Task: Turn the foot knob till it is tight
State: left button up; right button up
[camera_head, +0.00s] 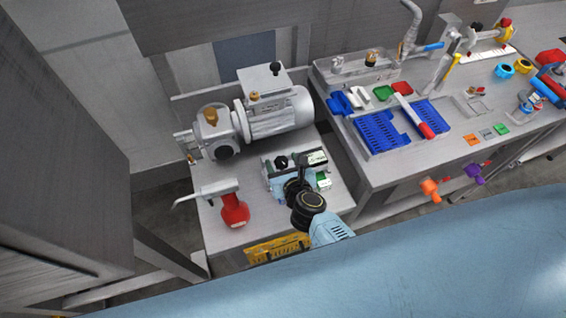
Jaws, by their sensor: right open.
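My right gripper (302,165) reaches in from the bottom centre, past the black wrist joints with yellow rings. It is open over a small light-blue and grey device (272,183) on the low grey bench. A round black knob (281,162) shows on or beside this device, just left of the gripper. I cannot tell for sure that it is the foot knob, or whether the fingers touch anything, because the wrist covers part of the device. My left gripper is not in view.
A grey pump with motor (277,112) stands behind on the bench (222,258). A workbench with blue trays (380,131) and tools stands at the right.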

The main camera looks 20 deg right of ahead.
jog(key=c, duration=1)
